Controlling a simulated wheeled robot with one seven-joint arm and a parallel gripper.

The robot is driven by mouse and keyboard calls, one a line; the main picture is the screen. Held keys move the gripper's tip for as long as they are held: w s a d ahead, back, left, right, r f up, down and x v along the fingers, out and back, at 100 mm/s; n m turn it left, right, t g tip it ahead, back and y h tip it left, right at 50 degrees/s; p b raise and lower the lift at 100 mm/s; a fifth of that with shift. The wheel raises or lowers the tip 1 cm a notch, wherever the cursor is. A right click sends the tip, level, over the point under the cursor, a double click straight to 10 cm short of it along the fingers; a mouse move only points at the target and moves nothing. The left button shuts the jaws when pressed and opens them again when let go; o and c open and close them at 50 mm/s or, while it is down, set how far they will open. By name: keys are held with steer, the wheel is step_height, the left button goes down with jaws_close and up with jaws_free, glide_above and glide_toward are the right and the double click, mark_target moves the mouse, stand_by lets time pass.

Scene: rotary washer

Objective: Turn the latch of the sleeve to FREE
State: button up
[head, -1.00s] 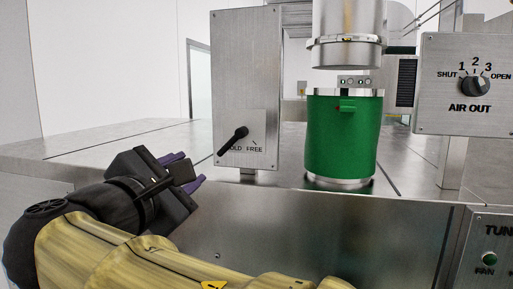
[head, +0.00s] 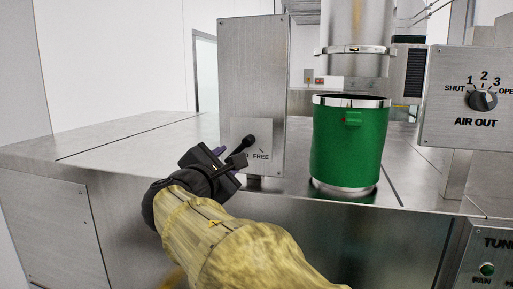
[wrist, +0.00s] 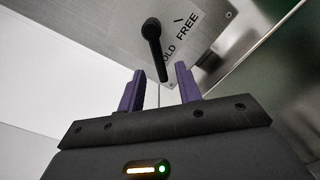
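The latch is a black lever (head: 240,148) on a small plate on the grey metal panel (head: 252,70), left of the green sleeve (head: 348,145). The lever slants down-left, toward the partly covered HOLD label; the FREE label (head: 260,156) is to its right. In the wrist view the lever (wrist: 153,42) points down, its end showing between the purple fingers. My gripper (wrist: 160,82) is open, with a finger on either side of the lever end. Contact cannot be told. In the head view my gripper (head: 227,161) is at the lever's lower left.
An AIR OUT dial box (head: 475,100) stands at the right, with a second panel (head: 490,255) below it. A steel duct (head: 356,50) is above and behind the sleeve. The steel table top (head: 120,150) is clear on the left.

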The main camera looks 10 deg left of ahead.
mark_target(239, 150)
steer(key=w, duration=0.3)
steer(key=shift+w+d+p, duration=0.1)
steer(key=shift+p, duration=0.3)
jaws_close()
